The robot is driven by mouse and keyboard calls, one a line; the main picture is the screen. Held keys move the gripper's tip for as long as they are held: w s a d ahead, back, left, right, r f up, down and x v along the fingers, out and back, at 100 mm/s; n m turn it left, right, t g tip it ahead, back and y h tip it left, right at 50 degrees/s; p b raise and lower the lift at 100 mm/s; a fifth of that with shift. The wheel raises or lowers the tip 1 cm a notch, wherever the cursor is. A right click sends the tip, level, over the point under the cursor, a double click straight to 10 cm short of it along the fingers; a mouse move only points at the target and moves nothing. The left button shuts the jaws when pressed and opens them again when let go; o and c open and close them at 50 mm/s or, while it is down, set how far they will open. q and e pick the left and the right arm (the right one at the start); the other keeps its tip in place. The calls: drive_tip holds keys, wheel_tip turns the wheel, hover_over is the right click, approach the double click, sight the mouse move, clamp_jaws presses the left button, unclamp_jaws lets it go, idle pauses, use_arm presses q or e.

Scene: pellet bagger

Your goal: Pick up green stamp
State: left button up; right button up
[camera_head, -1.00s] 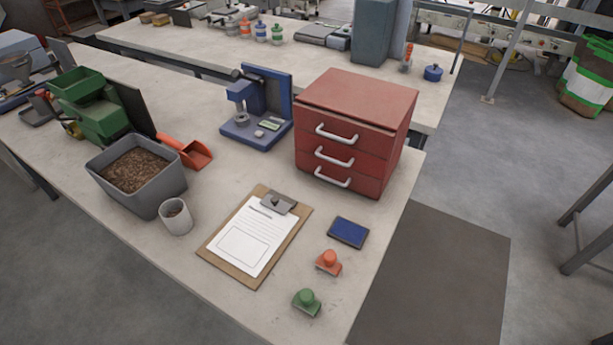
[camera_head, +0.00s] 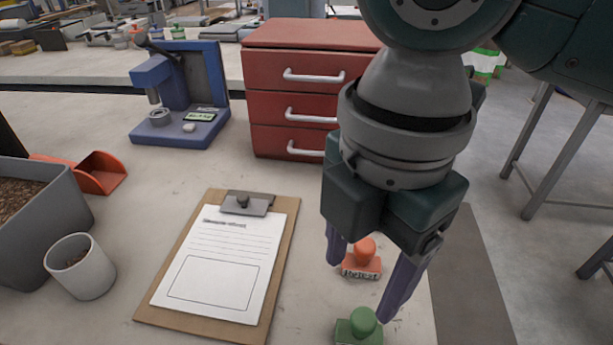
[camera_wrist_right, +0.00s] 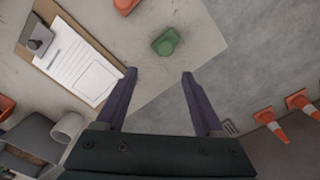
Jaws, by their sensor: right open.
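The green stamp (camera_head: 360,328) stands at the near edge of the table in the head view, its base partly cut off by the frame. It shows whole in the right wrist view (camera_wrist_right: 166,42), just beyond the fingertips and roughly between their lines. My right gripper (camera_head: 358,291) points down above the table near the stamp, its purple fingers apart. In the right wrist view my right gripper (camera_wrist_right: 158,74) is open with nothing between its fingers. My left gripper is not in view.
An orange stamp (camera_head: 364,252) stands behind the green one, partly overlapped by my fingers. A clipboard (camera_head: 284,254) lies to the left. A red drawer cabinet (camera_head: 268,108) and a blue press (camera_head: 215,88) stand behind. A white cup (camera_head: 90,277) stands far left. Table edge and floor are close right.

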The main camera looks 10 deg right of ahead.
sight(365, 317)
drive_tip(key=shift+w+d+f, duration=0.25)
drive_tip(key=shift+f, duration=0.2)
drive_tip(key=f, duration=0.6)
drive_tip(key=d+f+b, duration=0.1)
drive_tip(key=f, duration=0.2)
drive_tip(key=shift+s+f, duration=0.15)
drive_tip(key=shift+s, duration=0.2)
drive_tip(key=shift+c, duration=0.2)
clamp_jaws()
